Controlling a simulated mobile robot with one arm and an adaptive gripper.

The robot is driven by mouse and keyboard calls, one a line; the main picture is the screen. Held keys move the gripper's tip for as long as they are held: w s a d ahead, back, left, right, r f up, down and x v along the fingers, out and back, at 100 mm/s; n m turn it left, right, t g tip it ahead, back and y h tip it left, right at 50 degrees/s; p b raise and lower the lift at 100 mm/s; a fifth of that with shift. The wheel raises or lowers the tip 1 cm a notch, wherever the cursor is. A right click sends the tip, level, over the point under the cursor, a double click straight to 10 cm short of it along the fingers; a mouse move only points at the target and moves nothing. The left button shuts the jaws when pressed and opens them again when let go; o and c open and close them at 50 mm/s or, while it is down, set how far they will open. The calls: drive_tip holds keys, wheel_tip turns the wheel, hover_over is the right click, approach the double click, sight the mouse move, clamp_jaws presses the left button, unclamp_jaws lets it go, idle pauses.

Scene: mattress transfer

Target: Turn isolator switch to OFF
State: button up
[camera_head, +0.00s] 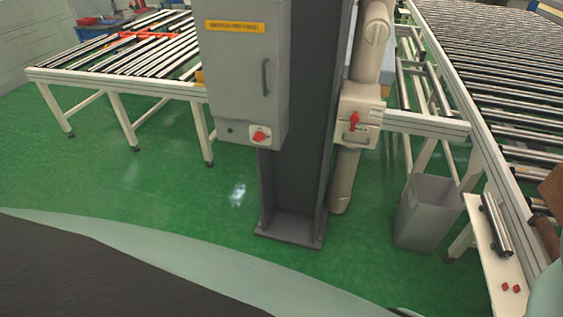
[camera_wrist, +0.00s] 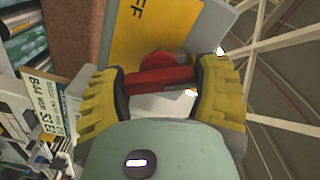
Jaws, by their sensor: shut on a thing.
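In the wrist view, a red isolator switch handle (camera_wrist: 160,80) lies between the two yellow ribbed fingers of my gripper (camera_wrist: 161,84). The gripper is shut on it, with the fingers at its two ends. The handle runs nearly level across the picture. Behind it is a yellow plate (camera_wrist: 143,38) with dark letters, partly cut off; "FF" is readable. My gripper does not show in the head view. In the head view, a red rotary switch (camera_head: 259,137) is on a grey cabinet and a red handle (camera_head: 354,121) on a beige box. I cannot tell whether either is the held one.
A dark column (camera_head: 295,150) stands beside the grey cabinet (camera_head: 240,85). Roller conveyors stand at the left (camera_head: 125,83) and right (camera_head: 463,135). A grey bin (camera_head: 408,225) is on the green floor. A brown panel (camera_wrist: 92,30) is close to the left finger in the wrist view.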

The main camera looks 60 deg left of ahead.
drive_tip(key=shift+w+r, duration=0.1)
drive_tip(key=shift+r, duration=0.05)
drive_tip(key=n+b, duration=0.1)
drive_tip(key=b, duration=0.1)
drive_tip(key=n+b, duration=0.1)
drive_tip(key=b, duration=0.1)
drive_tip(key=shift+a+f+n, duration=0.1)
drive_tip(key=shift+f+n, duration=0.2)
drive_tip(key=shift+n, duration=0.1)
drive_tip(key=n+b, duration=0.3)
drive_tip(key=b, duration=0.3)
drive_tip(key=shift+n, duration=0.4)
drive_tip(key=n+b, duration=0.5)
drive_tip(key=b, duration=0.1)
drive_tip(key=shift+r+b, duration=0.1)
drive_tip(key=shift+b, duration=0.2)
drive_tip(key=o, duration=1.2)
